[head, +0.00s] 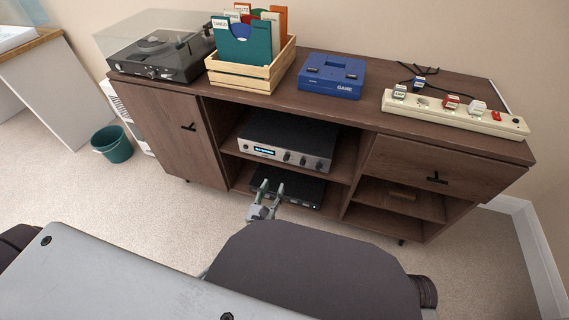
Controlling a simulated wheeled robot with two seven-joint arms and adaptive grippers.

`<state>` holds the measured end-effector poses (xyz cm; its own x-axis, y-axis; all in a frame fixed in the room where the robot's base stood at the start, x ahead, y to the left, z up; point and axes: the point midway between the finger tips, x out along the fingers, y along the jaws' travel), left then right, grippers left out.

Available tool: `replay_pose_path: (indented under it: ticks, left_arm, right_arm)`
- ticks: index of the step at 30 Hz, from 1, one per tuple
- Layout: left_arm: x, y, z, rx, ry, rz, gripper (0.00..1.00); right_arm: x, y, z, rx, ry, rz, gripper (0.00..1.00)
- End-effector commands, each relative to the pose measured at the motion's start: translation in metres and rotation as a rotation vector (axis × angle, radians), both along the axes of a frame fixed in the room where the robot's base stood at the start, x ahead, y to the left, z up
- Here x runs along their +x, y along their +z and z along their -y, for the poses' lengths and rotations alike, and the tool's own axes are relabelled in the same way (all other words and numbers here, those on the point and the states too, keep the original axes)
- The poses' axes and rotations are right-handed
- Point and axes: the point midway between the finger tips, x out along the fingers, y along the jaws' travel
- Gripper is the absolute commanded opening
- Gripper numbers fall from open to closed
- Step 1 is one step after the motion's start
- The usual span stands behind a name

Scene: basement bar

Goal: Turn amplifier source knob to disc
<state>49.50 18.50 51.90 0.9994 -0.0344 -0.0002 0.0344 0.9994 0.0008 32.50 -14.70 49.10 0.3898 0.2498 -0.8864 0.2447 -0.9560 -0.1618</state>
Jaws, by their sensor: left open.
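The amplifier (288,140) is a silver-fronted box with a black top on the upper middle shelf of the brown cabinet. Its front has a lit blue display (264,151) at the left and several dark knobs (303,161) towards the right. The labels by the knobs are too small to read, so I cannot tell which is the source knob. My left gripper (267,193) is open and empty, below the amplifier and in front of a black device (292,188) on the lower shelf. It is apart from the knobs. My right gripper is not in view.
A green bin (112,146) stands on the carpet at the left.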

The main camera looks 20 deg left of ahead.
Motion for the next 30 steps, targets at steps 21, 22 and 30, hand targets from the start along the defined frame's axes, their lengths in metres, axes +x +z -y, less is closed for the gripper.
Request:
replay_pose_path:
  ticks: [21, 22, 30]
  left_arm:
    - [0.069, 0.0, 0.002, -0.001, 0.001, 0.002, 0.41]
    - [0.073, 0.0, 0.003, -0.002, 0.002, 0.003, 0.41]
    - [0.1, 0.0, 0.004, -0.001, 0.001, 0.002, 0.41]
  right_arm:
    - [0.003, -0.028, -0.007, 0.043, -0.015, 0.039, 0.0]
    - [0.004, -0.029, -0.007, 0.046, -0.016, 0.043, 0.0]
    - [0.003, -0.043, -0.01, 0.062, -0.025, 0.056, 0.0]
